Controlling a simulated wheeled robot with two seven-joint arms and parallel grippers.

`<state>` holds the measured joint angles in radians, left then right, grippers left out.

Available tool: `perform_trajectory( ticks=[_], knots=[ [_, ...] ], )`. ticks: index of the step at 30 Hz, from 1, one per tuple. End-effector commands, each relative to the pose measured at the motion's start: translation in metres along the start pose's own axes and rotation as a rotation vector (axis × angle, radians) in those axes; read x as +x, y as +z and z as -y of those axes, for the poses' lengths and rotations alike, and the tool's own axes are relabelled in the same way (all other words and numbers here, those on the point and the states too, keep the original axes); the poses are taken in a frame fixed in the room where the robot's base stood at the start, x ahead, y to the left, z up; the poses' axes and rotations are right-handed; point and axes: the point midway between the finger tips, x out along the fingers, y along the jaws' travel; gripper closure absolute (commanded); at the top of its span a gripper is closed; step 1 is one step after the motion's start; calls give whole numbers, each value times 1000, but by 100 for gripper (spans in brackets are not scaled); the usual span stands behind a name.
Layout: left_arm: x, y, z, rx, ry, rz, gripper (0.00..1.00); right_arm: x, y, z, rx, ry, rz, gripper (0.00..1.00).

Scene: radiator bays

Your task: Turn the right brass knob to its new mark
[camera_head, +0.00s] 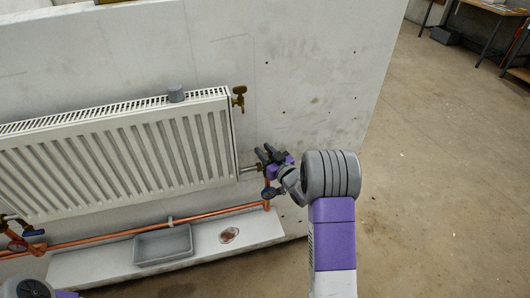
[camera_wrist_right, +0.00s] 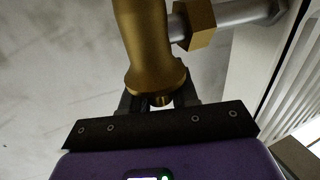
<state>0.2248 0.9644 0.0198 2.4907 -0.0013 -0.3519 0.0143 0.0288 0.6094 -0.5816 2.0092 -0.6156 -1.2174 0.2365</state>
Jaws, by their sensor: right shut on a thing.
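The right brass knob (camera_wrist_right: 150,45) fills the upper middle of the right wrist view, with a flared end between my dark fingers. A hex nut and a grey pipe join it from the right. My right gripper (camera_head: 268,155) is at the lower right corner of the radiator in the head view; it also shows in the wrist view (camera_wrist_right: 158,101). It is shut on the brass knob. In the head view the gripper hides most of the knob, and I cannot make out a mark. My left gripper is not in view; part of my left arm shows at the bottom left.
The white radiator (camera_head: 120,155) hangs on a concrete wall. A grey cylinder (camera_head: 176,93) stands on top, and a brass fitting (camera_head: 239,95) is at its upper right. A copper pipe (camera_head: 110,236) runs below. A grey tray (camera_head: 163,246) and small dish (camera_head: 228,235) sit on the ledge.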

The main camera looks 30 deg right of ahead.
Motion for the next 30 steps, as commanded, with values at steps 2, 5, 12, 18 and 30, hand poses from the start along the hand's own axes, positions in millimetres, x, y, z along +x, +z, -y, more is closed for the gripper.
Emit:
perform_trajectory(
  ticks=[2,5,12,18,30],
  knots=[
    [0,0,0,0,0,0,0,0,0,-1,-1,3,-1,100],
    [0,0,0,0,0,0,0,0,-1,-1,-1,4,-1,63],
    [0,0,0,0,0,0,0,0,0,-1,-1,2,-1,51],
    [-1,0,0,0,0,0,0,-5,0,-1,1,3,-1,51],
    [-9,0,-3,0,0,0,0,-65,-1,-1,0,4,0,51]
  ],
)
